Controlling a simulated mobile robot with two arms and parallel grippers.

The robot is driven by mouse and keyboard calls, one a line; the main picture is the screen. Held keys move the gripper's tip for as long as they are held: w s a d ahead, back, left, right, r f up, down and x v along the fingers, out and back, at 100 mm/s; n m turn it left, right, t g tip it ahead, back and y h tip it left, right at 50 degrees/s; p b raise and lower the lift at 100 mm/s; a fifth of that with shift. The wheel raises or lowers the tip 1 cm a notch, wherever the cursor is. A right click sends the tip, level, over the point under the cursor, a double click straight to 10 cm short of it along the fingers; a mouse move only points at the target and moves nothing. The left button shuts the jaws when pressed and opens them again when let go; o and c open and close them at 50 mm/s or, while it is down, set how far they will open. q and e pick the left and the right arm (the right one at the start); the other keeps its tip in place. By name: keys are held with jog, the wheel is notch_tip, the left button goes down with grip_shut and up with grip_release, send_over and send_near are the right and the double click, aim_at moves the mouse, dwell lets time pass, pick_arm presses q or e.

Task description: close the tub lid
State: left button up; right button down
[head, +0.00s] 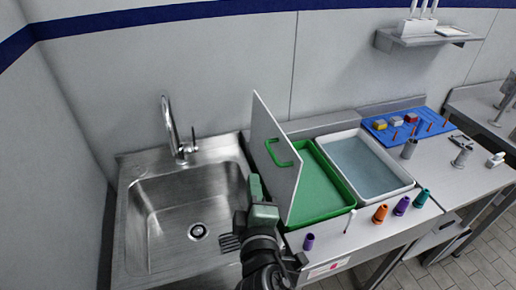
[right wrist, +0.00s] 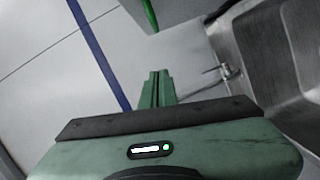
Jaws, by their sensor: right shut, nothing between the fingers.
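The green tub (head: 322,200) sits in the counter right of the sink. Its pale grey lid (head: 270,135) stands open, nearly upright along the tub's left side. A green handle (head: 278,153) is on the lid's left-facing side. My right gripper (head: 253,183) is shut and empty, over the sink's right edge, left of the lid's lower front part. In the right wrist view its closed fingers (right wrist: 157,88) point toward the wall, and the green handle (right wrist: 150,14) shows at the top, apart from them. My left gripper is not in view.
The sink (head: 185,215) with its tap (head: 172,125) is at left. A white tub (head: 405,187) stands right of the green one. A blue board (head: 405,125) lies at the back right.

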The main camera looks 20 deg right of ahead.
jog(key=w+d+f+p, duration=0.2)
jog(key=w+d+p, duration=0.3)
jog(key=w, duration=0.4)
jog(key=shift+d, duration=0.4)
jog(key=shift+a, duration=0.1)
